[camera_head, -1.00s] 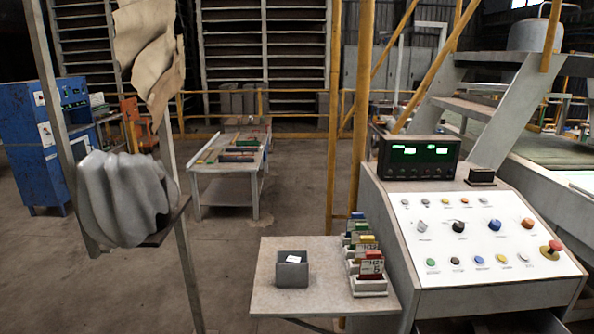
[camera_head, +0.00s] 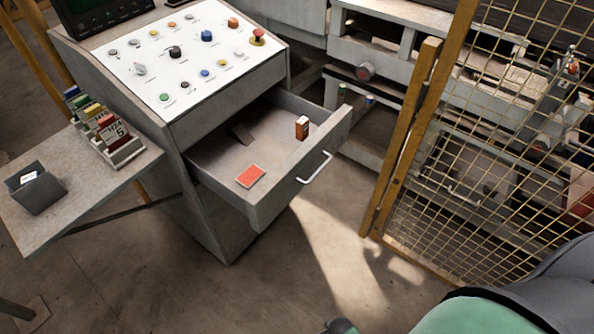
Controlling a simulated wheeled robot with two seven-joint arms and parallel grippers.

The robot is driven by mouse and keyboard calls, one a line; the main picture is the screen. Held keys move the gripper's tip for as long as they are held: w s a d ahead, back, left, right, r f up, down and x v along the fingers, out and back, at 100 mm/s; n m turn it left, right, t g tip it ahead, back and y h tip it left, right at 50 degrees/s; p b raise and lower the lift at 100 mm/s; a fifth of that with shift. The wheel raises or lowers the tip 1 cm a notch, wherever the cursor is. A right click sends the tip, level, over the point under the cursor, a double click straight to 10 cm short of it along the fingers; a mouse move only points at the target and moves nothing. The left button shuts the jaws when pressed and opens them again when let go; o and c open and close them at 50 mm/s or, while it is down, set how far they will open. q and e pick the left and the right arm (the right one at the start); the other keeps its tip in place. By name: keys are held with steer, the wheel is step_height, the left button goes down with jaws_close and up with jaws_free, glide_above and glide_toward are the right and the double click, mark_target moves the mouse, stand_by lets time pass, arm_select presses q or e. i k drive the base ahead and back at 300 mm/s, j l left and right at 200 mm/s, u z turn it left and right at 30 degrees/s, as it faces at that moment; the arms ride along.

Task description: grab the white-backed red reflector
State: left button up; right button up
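A flat red rectangle with a thin pale edge, which looks like the red reflector (camera_head: 250,176), lies in the open drawer (camera_head: 221,163) of the control console. It lies near the drawer's front left part, red face up; its back is hidden. A rounded grey and green shape, probably part of my own arm, fills the lower right corner.
The drawer handle (camera_head: 315,168) sticks out in front. A yellow-framed mesh fence (camera_head: 470,150) stands to the right. A side shelf (camera_head: 85,190) holds a grey bin (camera_head: 36,190).

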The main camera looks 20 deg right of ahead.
mark_target(248, 179)
steer(key=k+l+z, duration=0.1)
steer(key=k+z, duration=0.25)
steer(key=k+l+z, duration=0.15)
steer(key=z, duration=0.2)
steer(key=k+l+z, duration=0.35)
steer(key=i+j, duration=0.05)
